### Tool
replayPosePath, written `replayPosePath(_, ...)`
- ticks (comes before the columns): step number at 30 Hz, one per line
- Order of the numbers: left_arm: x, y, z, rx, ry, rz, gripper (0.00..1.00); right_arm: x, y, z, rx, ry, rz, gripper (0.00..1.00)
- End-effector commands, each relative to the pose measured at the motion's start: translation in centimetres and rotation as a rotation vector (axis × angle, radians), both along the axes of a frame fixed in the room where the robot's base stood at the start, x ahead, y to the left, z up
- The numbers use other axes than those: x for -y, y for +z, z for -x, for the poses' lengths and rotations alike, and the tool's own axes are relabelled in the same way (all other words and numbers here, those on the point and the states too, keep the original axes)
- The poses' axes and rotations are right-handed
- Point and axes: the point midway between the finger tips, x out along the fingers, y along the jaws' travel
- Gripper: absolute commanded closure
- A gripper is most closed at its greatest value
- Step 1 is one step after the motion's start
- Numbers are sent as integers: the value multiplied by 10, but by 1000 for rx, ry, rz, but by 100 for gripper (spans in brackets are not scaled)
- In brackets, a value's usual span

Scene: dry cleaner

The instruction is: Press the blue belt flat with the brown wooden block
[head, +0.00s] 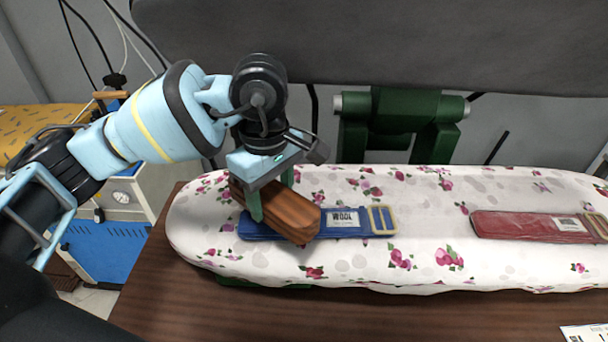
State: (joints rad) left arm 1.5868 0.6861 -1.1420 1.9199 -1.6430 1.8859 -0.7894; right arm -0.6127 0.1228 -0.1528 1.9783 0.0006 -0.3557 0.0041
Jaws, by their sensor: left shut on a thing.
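My left gripper (270,203) is shut on the brown wooden block (297,222). The block lies slantwise across the left part of the belt and hides some of it. It looks tilted, its near end lower; I cannot tell how fully it touches the belt. My right gripper is not in view.
The flowered board (420,265) stands on a brown wooden table (180,300). A red belt (530,226) with a label lies on its right part. A large grey press head (400,45) on a green hinge (400,120) stands behind. The board between the belts is clear.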

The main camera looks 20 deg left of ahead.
Motion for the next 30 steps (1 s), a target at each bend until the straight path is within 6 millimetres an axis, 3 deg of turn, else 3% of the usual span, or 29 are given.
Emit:
replayPosePath(18, 37, 20, -30, -4, 1186, -1, 64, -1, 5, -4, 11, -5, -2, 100)
replayPosePath(24, 44, 23, -34, -5, 1406, -3, 64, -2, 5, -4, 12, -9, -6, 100)
replayPosePath(30, 45, 23, -35, -6, 1471, -4, 64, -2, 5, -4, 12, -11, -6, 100)
